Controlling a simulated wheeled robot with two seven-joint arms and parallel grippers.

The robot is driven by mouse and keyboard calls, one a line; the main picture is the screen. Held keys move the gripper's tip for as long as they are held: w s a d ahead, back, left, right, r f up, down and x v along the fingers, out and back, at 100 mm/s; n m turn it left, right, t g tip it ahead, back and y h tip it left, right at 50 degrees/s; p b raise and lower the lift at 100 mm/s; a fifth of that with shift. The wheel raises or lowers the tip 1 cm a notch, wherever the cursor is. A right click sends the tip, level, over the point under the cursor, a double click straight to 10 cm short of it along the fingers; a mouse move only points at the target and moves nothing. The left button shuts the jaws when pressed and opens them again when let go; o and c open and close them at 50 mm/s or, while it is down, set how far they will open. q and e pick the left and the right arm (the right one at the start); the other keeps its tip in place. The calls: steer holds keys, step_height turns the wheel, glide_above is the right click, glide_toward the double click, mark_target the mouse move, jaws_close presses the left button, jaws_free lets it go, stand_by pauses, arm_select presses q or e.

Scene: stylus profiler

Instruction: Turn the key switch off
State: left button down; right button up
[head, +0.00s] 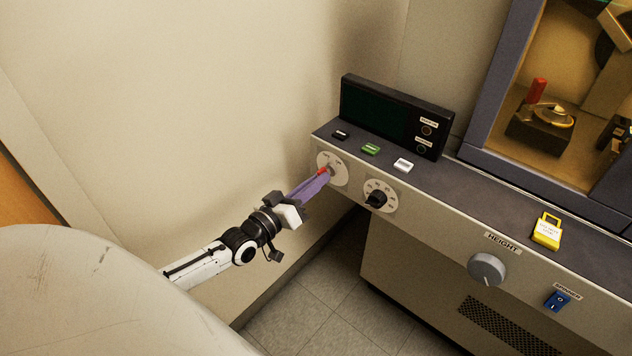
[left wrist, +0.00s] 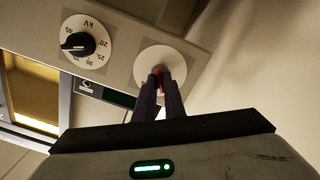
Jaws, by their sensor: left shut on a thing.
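The key switch is a round white dial plate (head: 339,177) with a small red key (head: 322,171) at the left end of the machine's front panel. My left gripper (head: 324,176) is at the dial, its purple-grey fingers shut on the red key. In the left wrist view, the white dial plate (left wrist: 155,62) lies behind the two fingertips (left wrist: 161,80), and a bit of red shows between them. The fingers hide most of the key, so its exact angle and the off mark cannot be read. My right gripper is not in view.
A black kV knob (head: 376,198) is close to the right of the key switch. Further right are a grey height knob (head: 487,268), a blue spinner switch (head: 557,299) and a yellow tag (head: 547,231). A dark display (head: 378,112) stands above. Bare wall is at left.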

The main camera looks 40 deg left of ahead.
arm_select(q)
steer(key=c, duration=1.8)
jaws_free()
steer(key=shift+c, duration=0.2)
steer(key=s, duration=1)
steer(key=shift+s+a, duration=0.15)
steer(key=shift+a, duration=0.3)
